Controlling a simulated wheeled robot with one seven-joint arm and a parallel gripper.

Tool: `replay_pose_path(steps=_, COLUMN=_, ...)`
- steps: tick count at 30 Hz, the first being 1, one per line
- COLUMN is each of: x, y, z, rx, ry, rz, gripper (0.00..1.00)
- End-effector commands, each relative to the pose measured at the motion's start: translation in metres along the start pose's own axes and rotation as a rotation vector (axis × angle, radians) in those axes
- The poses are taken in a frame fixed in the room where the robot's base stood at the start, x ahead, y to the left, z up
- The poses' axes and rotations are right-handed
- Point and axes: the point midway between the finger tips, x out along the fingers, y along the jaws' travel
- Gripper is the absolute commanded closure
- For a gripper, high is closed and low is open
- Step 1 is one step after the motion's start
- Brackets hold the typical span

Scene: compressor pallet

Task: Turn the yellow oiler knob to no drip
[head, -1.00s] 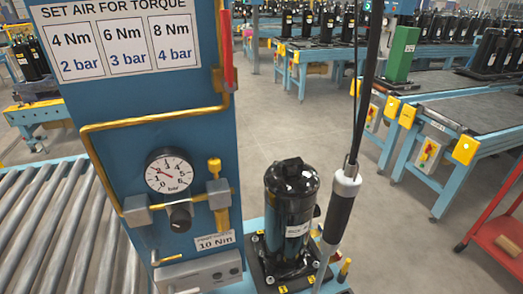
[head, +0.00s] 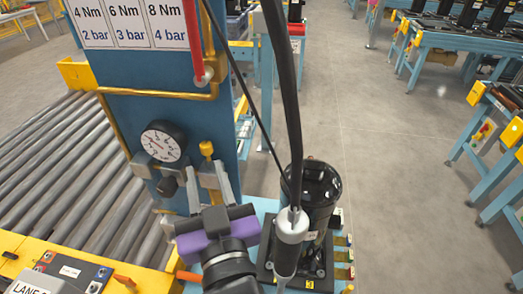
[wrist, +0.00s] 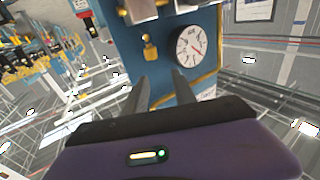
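The yellow oiler knob (head: 206,148) stands on top of the oiler on the blue panel, right of the round pressure gauge (head: 163,142). The wrist view is turned upside down and shows the knob (wrist: 149,47) left of the gauge (wrist: 198,46). My gripper (head: 206,174) has its two grey fingers apart, with nothing between them. In the head view the fingertips overlap the oiler area just below the knob. In the wrist view my gripper (wrist: 160,76) is apart from the knob, which lies just beyond and slightly left of the fingertips. The oiler body is mostly hidden behind the fingers.
A black compressor (head: 318,190) stands right of my gripper. A hanging tool (head: 291,230) with a thick black cable is in front of it. A black regulator knob (head: 167,186) is below the gauge. A roller conveyor (head: 60,160) runs at left, with a yellow control box (head: 120,284) in front.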

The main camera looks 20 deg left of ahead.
Motion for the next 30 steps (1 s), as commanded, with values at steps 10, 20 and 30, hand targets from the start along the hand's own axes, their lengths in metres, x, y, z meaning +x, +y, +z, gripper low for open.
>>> replay_pose_path(steps=10, x=0.011, y=0.005, z=0.018, rx=0.020, ry=-0.068, rz=0.020, gripper=0.68)
replay_pose_path(steps=20, x=0.060, y=0.006, z=0.021, rx=0.020, ry=-0.067, rz=0.020, gripper=0.68)
replay_pose_path(steps=30, x=0.077, y=0.006, z=0.024, rx=0.020, ry=-0.067, rz=0.020, gripper=0.68)
